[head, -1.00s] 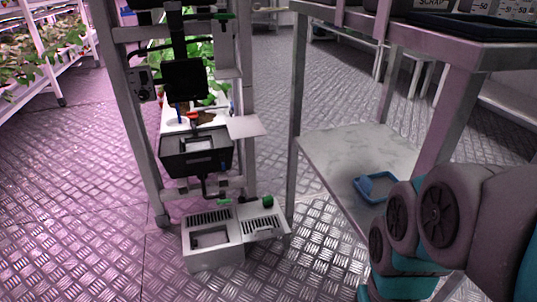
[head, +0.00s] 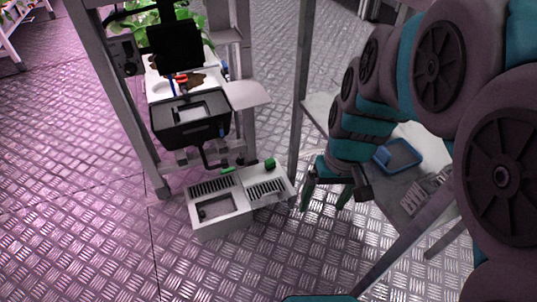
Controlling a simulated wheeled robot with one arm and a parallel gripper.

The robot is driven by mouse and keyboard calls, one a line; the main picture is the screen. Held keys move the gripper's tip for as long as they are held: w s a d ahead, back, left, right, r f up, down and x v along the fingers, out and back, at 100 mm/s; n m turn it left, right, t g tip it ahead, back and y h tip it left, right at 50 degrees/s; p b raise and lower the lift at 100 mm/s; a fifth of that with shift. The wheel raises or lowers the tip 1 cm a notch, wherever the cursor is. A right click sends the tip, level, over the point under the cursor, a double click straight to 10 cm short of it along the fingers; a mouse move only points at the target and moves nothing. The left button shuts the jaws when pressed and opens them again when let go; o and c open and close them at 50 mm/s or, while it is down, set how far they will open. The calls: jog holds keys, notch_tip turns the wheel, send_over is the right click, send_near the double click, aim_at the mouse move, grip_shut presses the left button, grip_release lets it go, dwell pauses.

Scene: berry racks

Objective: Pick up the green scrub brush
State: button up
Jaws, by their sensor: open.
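A small dark green round thing (head: 270,164) sits on the back right of the low white unit (head: 222,222) on the floor. It may be the green scrub brush, but it is too small for me to be sure. A smaller green piece (head: 226,170) shows at the unit's back edge, left of it. My gripper (head: 326,206) hangs to the right of the white unit, fingers pointing down, open and empty. It is apart from both green things.
A metal table's lower shelf (head: 318,108) holds a blue tray (head: 398,156) behind and right of my gripper. A metal post (head: 299,110) stands between the unit and shelf. A black bin (head: 190,122) hangs above the unit. The floor in front is clear.

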jog(key=w+a+f+n+t, duration=0.1)
jog(key=w, duration=0.5)
jog(key=w+a+f, duration=0.2)
jog(key=w, duration=0.3)
jog(key=n+t+y, duration=0.1)
jog(key=n+t, duration=0.2)
send_near(270, 161)
jog(key=f, duration=0.2)
jog(key=shift+w+p+x, duration=0.15)
jog(key=shift+p+x, duration=0.2)
jog(key=shift+x, duration=1.75)
jog(key=shift+w+p+x, duration=0.15)
jog(key=shift+p+x, duration=0.15)
jog(key=shift+x, duration=1.85)
jog(key=shift+a+r, duration=0.15)
jog(key=c, duration=1.4)
